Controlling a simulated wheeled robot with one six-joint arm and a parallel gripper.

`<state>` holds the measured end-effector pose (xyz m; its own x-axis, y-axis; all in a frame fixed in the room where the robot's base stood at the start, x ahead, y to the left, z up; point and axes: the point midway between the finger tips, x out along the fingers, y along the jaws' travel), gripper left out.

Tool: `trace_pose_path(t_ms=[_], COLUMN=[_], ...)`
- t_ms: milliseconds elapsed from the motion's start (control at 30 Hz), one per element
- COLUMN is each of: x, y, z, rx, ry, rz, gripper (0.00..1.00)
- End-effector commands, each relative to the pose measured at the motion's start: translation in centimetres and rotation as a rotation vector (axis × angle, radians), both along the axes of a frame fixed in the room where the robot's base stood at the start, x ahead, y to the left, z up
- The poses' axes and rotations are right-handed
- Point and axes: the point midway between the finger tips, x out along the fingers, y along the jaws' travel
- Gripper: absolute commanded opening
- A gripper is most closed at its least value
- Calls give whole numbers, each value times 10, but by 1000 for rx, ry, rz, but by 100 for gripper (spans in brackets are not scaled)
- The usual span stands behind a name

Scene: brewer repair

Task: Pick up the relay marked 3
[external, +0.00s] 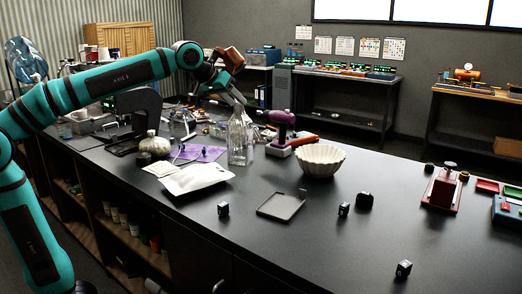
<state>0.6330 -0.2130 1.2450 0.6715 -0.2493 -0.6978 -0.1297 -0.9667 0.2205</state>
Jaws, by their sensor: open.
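Small black block-shaped parts with pale marks, which look like relays, stand apart on the dark bench top. One relay (223,209) is at the front left, one (343,209) is right of the middle, and one (403,268) is near the front edge. The marks are too small to read, so I cannot tell which is marked 3. My gripper (237,97) is open, raised above the bench over the glass bottle, pointing down and right. It is well apart from all the relays, and nothing shows in it.
A darker rounded block (365,201) stands beside the middle relay. A red press (441,190) stands right. The front right bench is mostly clear.

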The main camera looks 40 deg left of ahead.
Motion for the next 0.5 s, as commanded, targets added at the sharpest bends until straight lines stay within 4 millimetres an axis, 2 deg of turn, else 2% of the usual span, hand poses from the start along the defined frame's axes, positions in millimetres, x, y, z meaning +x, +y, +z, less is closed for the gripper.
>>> trace_pose_path(t_ms=[33,200,500], x=[11,36,69], y=[-15,-61,-148], z=[-1,-4,-19], rx=[2,16,57], ry=[31,137,317], rz=[-8,-25,-47], gripper=[45,45,45])
